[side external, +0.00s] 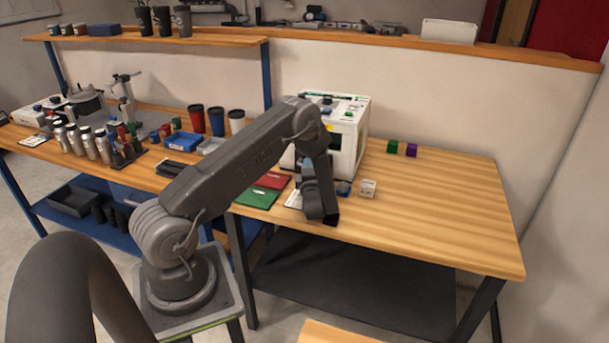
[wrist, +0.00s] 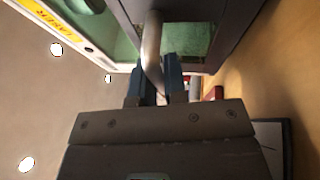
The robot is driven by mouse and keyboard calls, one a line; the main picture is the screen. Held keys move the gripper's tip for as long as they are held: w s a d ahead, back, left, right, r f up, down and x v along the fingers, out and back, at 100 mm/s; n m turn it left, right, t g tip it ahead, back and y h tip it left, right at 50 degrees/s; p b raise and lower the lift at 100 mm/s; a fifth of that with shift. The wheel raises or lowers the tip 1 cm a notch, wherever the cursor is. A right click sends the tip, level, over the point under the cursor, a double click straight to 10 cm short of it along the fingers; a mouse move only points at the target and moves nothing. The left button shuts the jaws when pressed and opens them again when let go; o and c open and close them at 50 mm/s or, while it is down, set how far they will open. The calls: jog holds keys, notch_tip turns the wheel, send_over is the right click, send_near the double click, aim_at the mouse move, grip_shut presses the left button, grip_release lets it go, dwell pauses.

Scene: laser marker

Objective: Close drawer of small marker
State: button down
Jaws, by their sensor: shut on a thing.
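The small marker is a white boxy machine (side external: 349,139) on the right-hand table, partly hidden behind my arm. In the wrist view its front fills the top, with a yellow laser label (wrist: 55,20), green panels and a dark grey frame (wrist: 229,38). A curved grey bar handle (wrist: 151,48) stands out from this front. My gripper (wrist: 155,82) has its two blue-grey fingers around the handle's lower end, shut on it. In the side view my wrist hides the handle and the drawer front, so how far the drawer stands out cannot be told.
A red folder (side external: 272,181) and a green folder (side external: 257,197) lie left of my wrist. A small white box (side external: 368,187) sits just right of it. Green (side external: 393,147) and purple (side external: 411,150) cubes stand farther back. The table's right side is clear.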

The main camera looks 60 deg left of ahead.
jog(key=shift+w+a, duration=0.5)
jog(key=shift+w, duration=0.05)
jog(key=c, duration=1.5)
grip_release()
jog(key=shift+o, duration=0.2)
jog(key=shift+r, duration=0.15)
